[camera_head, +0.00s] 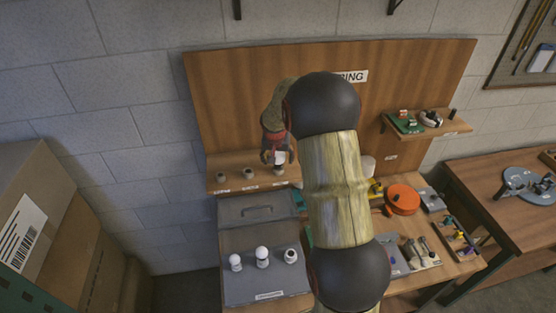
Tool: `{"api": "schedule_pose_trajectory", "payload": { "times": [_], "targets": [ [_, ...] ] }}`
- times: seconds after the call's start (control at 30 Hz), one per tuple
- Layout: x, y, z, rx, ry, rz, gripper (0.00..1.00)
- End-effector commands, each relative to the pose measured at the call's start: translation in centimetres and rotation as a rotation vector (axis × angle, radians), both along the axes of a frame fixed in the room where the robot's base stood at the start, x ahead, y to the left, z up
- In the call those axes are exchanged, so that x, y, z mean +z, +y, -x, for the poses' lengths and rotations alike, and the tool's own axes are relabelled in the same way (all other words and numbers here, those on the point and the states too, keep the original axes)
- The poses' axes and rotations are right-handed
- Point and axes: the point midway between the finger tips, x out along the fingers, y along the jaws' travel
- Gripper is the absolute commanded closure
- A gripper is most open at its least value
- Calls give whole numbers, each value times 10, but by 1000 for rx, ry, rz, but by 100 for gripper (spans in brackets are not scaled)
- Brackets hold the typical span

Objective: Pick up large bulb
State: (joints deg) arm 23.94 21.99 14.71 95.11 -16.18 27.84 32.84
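Three white bulb-like pieces stand in a row on the grey case in the head view: a left bulb (235,262), a middle bulb (262,256) and a right piece (291,256) with a dark spot on top. The middle one looks slightly taller than the left one; which is the large bulb is hard to tell. My gripper (277,159) is up at the wooden shelf, behind and above the case, over the rightmost small fitting (278,170). A pale patch shows at its fingers; I cannot tell whether it is held. My arm hides part of the bench.
Two other small fittings (220,177) (248,173) stand on the shelf (233,162). The grey case (240,286) has a handle at its back. Right of my arm are an orange reel (402,199) and small tools. Cardboard boxes (55,230) stand at the left.

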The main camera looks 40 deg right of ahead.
Motion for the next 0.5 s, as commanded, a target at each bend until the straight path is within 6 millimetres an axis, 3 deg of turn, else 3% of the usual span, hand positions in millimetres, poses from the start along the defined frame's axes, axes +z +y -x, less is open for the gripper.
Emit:
{"api": "schedule_pose_trajectory", "payload": {
  "times": [0.07, 0.5],
  "targets": [
    [0, 0, 0, 0, 0, 0, 37],
    [0, 0, 0, 0, 0, 0, 62]
  ]
}}
